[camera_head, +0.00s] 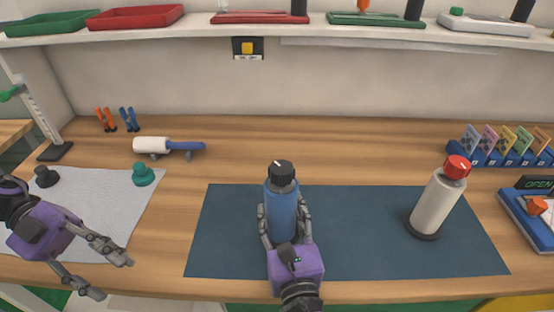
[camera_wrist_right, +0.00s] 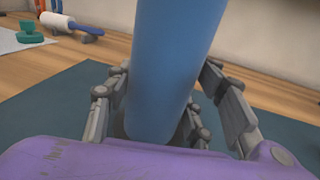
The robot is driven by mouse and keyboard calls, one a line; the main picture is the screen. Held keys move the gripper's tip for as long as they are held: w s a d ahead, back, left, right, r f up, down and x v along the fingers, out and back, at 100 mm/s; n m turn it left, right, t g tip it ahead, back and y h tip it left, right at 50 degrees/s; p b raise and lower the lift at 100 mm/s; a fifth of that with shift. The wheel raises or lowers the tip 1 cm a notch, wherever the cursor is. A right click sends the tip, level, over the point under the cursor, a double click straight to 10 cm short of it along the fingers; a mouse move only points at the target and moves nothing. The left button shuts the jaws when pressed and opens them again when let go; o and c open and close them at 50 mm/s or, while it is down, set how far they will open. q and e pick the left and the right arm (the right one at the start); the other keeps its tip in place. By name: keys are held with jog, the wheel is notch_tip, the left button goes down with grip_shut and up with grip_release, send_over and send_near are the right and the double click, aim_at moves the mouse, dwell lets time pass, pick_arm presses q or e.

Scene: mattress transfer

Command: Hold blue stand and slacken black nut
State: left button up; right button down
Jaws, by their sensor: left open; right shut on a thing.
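The blue stand (camera_head: 281,212) is an upright blue cylinder on the dark blue mat (camera_head: 350,262). The black nut (camera_head: 281,171), a dark knob with a pale mark, sits on its top. My right gripper (camera_head: 284,218) is shut on the blue stand, with fingers on both sides of its lower body. In the right wrist view the stand (camera_wrist_right: 172,60) rises between the fingers and its top is out of frame. My left gripper (camera_head: 116,278) is open and empty at the front left, over the edge of the white cloth and well apart from the stand.
A white stand with a red nut (camera_head: 457,166) is on the mat's right. A black knob (camera_head: 45,177) and a green one (camera_head: 143,175) lie on the white cloth (camera_head: 110,205). A roller (camera_head: 152,145) lies behind. The mat left of the blue stand is clear.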

pick_arm(q)
jog(key=w+d+r+m+g+y, duration=0.1)
jog(key=w+d+r+m+y, duration=0.55)
jog(key=d+m, duration=0.75)
jog(key=m+t+y, duration=0.2)
jog(key=m+t, duration=0.4)
jog(key=m, duration=0.6)
send_near(279, 164)
jog(key=x, duration=0.9)
jog(key=shift+s, duration=0.1)
jog(key=shift+h, duration=0.25)
jog(key=c, duration=1)
